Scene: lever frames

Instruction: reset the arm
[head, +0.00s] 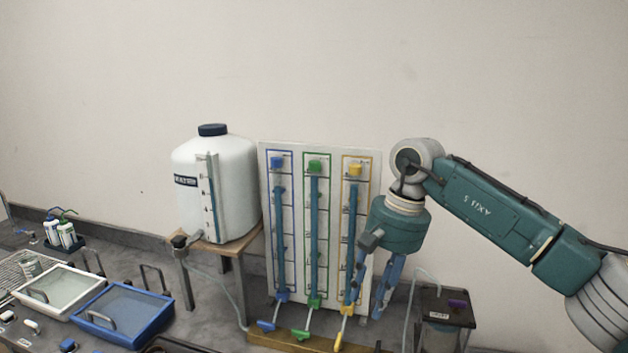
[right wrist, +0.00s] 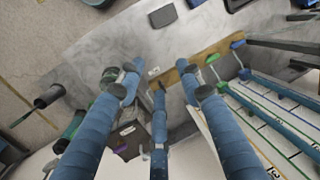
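My right arm (head: 495,210) comes in from the right and bends down at the wrist. My right gripper (head: 370,300) points down in front of the right edge of the lever panel (head: 291,220). In the right wrist view its blue fingers (right wrist: 160,80) are spread apart with nothing between them. The panel has blue, green and yellow columns. At its foot are a blue lever (head: 267,325), a green lever (head: 301,334) and a yellow lever (head: 338,340). The gripper appears apart from the yellow lever. My left gripper is not in view.
A white tank (head: 215,185) with a dark cap stands on a wooden stand left of the panel. A dark box (head: 446,308) with a tube stands right of my gripper.

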